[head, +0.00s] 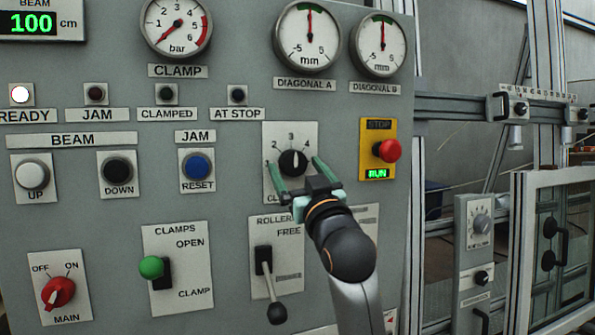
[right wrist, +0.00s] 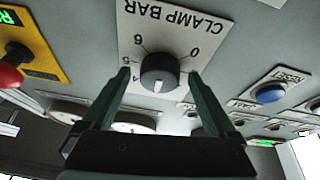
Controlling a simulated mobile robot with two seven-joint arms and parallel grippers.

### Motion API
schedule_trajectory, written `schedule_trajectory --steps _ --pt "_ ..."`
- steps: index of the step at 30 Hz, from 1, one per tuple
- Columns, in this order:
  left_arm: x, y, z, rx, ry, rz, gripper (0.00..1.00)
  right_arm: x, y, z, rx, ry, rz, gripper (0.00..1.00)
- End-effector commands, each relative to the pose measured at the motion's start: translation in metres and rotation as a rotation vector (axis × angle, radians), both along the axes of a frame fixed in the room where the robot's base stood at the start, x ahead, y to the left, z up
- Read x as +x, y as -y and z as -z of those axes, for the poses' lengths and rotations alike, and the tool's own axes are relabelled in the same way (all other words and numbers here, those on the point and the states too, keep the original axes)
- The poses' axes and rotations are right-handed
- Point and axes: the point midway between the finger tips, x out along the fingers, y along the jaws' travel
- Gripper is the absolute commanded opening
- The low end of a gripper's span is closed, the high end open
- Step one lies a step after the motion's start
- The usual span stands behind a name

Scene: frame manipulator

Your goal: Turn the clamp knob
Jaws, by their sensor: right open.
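The clamp knob (head: 292,163) is a round black knob on a white plate (head: 304,134) with numbers around it, labelled CLAMP BAR in the right wrist view. Its white mark points up, close to 3, in the head view. The knob also shows in the right wrist view (right wrist: 160,70), where the plate appears upside down. My right gripper (head: 293,168) is open, with one green finger on each side of the knob. In the right wrist view gaps show between the fingers and the knob; I see no contact. My left gripper is not in view.
A red stop button (head: 389,151) on a yellow plate is close to the right of the knob. The rollers lever (head: 265,270) and the green-knobbed clamps lever (head: 152,267) are lower left. A blue reset button (head: 197,167) is left. Gauges line the top.

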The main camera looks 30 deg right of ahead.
Motion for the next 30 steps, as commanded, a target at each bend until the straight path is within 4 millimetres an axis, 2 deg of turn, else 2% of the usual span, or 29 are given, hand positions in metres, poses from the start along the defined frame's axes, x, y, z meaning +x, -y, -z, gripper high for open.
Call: schedule_trajectory --steps 2,23,30 --pt "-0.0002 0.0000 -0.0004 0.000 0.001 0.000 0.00 -0.0001 0.0001 0.0000 0.000 0.000 0.000 0.88" --pt "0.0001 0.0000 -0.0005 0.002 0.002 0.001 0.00 -0.0004 0.0002 0.0003 0.001 -0.001 0.001 0.09" --pt "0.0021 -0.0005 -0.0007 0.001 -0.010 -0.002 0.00 -0.0003 0.0005 -0.0002 -0.011 -0.004 0.002 0.07"
